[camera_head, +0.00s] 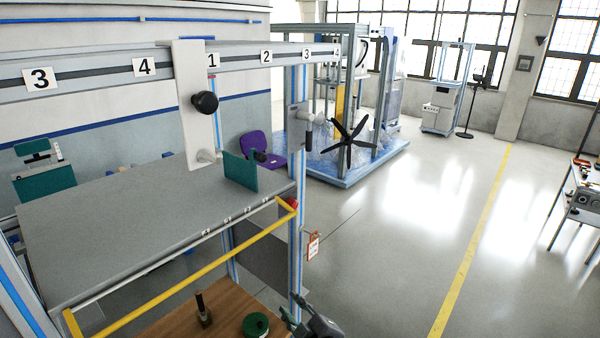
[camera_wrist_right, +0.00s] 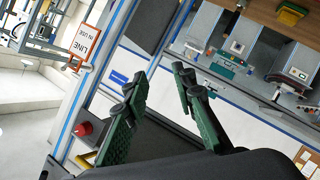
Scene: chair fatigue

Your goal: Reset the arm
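My right gripper (camera_head: 296,312) is at the bottom edge of the head view, low beside the blue-striped front post. In the right wrist view its two green-padded fingers (camera_wrist_right: 158,82) stand apart with nothing between them. A white upright plate (camera_head: 192,120) with a black knob (camera_head: 205,103) hangs from the numbered rail (camera_head: 240,57), between the 4 and 1 labels. It is well above and left of my right gripper, not touching it. A green panel (camera_head: 240,171) stands by its lower end, over the grey table (camera_head: 130,225). My left gripper is not in view.
A yellow bar (camera_head: 190,268) runs along the front of the frame, with a red button (camera_head: 292,202) at its end. A red-edged tag (camera_head: 313,245) hangs on the post. A wooden shelf (camera_head: 185,322) holds a green disc (camera_head: 256,325). Open floor lies to the right.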

